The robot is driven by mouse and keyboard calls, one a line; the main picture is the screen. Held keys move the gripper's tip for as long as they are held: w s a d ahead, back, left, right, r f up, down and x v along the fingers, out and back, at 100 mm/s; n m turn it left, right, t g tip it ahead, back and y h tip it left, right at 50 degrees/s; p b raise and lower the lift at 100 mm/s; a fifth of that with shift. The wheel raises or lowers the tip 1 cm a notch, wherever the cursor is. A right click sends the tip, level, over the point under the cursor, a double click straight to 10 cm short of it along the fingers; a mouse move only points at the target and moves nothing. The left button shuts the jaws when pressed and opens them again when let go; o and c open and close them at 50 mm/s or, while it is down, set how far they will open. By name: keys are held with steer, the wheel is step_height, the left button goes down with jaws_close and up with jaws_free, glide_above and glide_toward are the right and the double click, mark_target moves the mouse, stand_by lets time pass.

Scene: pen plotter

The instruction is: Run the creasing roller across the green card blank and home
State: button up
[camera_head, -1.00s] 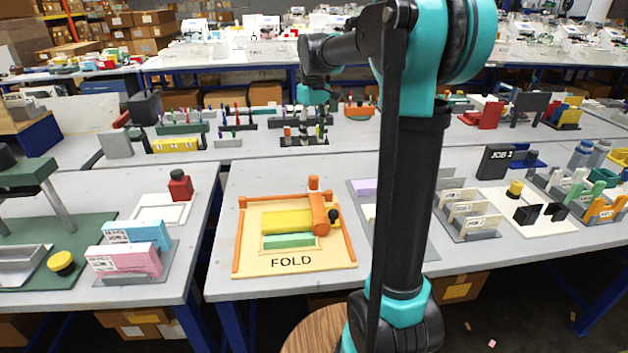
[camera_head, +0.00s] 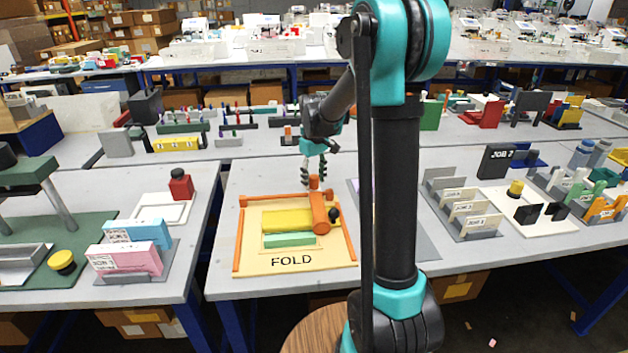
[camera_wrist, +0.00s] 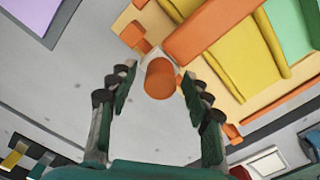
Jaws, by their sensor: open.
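The tan board marked FOLD (camera_head: 250,252) carries orange side rails. The green card blank (camera_head: 289,240) lies flat near its front; part of it shows in the wrist view (camera_wrist: 297,25). A yellow piece (camera_head: 275,220) lies behind the card. The orange roller (camera_head: 319,213) stands at the right end of the yellow piece; it has a black knob (camera_head: 334,215). An upright orange cylinder (camera_wrist: 160,78) rises at the board's back edge. My gripper (camera_head: 317,178) is open, pointing down at this cylinder. In the wrist view its fingers flank the cylinder, with no clear contact.
A grey tray with a lilac block (camera_wrist: 25,15) lies close to the right of the board. On the left table are a red button box (camera_head: 180,186) and blue and pink blocks (camera_head: 130,255). Bare grey tabletop lies behind the board.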

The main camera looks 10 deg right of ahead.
steer(key=shift+f, duration=0.25)
jaws_close()
stand_by(0.3)
